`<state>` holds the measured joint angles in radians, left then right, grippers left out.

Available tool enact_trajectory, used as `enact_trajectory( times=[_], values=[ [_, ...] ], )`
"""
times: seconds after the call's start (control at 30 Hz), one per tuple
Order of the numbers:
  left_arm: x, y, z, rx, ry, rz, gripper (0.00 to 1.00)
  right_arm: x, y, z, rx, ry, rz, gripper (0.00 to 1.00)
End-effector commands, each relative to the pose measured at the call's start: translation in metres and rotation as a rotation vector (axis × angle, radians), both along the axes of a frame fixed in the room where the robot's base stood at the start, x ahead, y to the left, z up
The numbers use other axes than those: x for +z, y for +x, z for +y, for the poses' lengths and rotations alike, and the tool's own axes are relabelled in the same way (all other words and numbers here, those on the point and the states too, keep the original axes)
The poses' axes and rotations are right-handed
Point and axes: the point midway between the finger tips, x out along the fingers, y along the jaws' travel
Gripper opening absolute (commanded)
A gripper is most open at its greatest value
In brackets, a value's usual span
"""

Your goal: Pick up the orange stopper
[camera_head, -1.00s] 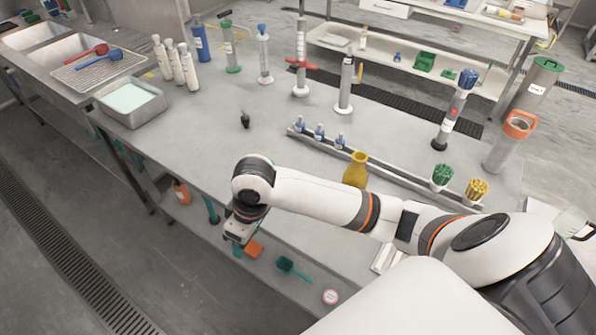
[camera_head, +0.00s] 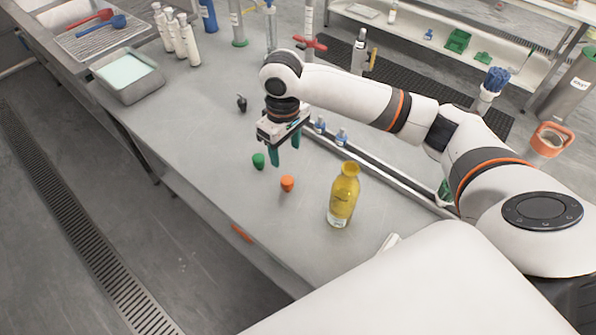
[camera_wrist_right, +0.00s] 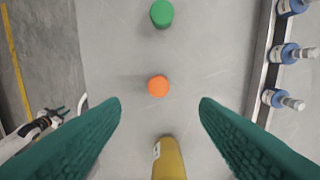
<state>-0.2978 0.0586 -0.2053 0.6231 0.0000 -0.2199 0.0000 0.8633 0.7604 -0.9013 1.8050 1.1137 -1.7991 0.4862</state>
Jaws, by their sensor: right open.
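The orange stopper (camera_head: 287,184) stands on the grey table, between a green stopper (camera_head: 258,160) and a yellow bottle (camera_head: 344,195). My right gripper (camera_head: 285,152) is open and empty, pointing down above the table just beyond the orange stopper in the head view. In the right wrist view the orange stopper (camera_wrist_right: 158,86) lies between the lines of the two teal fingers, slightly ahead of their tips and apart from them. A gripper that seems to be my left one (camera_wrist_right: 62,115) shows small at the left edge of that view; its jaw opening is unclear.
The green stopper (camera_wrist_right: 162,14) and yellow bottle (camera_wrist_right: 168,160) flank the orange stopper in the wrist view. A rack with small blue-capped bottles (camera_wrist_right: 283,54) runs along the right. A small black item (camera_head: 241,103) stands farther back.

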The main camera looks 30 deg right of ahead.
Motion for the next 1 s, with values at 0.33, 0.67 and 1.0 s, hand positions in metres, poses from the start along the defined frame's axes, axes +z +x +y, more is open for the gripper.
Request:
enact_trajectory(
  times=[0.33, 0.67, 1.0],
  values=[
    [0.007, -0.003, 0.028, -0.001, 0.034, 0.005, 0.30, -0.055, -0.001, 0.000, -0.001, -0.001, 0.003, 0.56],
    [0.017, -0.004, 0.020, 0.002, 0.025, 0.007, 0.30, -0.087, -0.003, -0.003, 0.000, -0.002, 0.003, 0.56],
    [0.019, -0.004, 0.012, -0.002, 0.015, 0.007, 0.30, -0.116, -0.002, -0.003, 0.001, -0.002, -0.002, 0.56]
  ],
)
